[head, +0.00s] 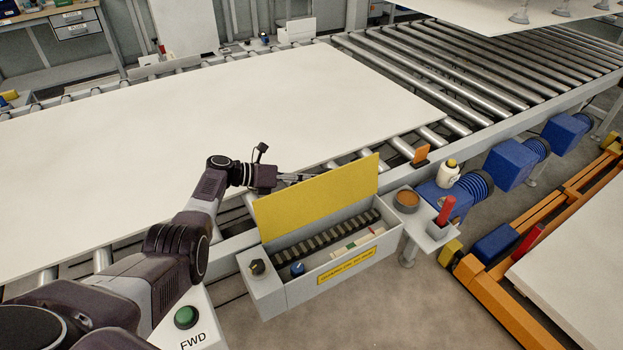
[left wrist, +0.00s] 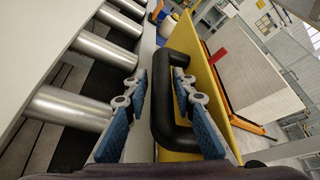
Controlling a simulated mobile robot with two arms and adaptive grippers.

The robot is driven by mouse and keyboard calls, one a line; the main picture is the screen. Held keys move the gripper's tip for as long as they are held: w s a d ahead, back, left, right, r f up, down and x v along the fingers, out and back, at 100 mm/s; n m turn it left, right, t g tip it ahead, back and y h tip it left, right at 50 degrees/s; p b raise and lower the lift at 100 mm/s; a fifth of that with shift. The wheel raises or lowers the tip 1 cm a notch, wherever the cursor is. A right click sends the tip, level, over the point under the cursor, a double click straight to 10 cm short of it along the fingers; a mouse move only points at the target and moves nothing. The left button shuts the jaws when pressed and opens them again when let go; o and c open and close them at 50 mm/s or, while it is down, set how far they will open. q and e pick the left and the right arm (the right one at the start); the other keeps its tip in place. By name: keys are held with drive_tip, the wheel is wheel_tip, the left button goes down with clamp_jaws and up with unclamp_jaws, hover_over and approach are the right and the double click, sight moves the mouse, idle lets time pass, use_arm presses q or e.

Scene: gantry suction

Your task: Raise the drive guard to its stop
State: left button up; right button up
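The drive guard (head: 318,196) is a yellow panel standing up, tilted, along the back edge of an open grey box (head: 330,278). A dark chain or rack (head: 325,238) shows inside the box. My left gripper (head: 312,177) is behind the guard's upper edge, its tips partly hidden by it. In the left wrist view the guard (left wrist: 208,90) carries a black bar handle (left wrist: 162,95). The open fingers of my left gripper (left wrist: 160,84) lie on both sides of this handle, with gaps visible. My right gripper is in neither view.
A roller conveyor (head: 480,75) carries a large pale board (head: 230,95) behind the box. Blue motors (head: 515,163) line the conveyor. A green FWD button (head: 186,317) is at the front.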

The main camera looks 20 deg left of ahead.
use_arm(q)
drive_tip(key=v, duration=1.2)
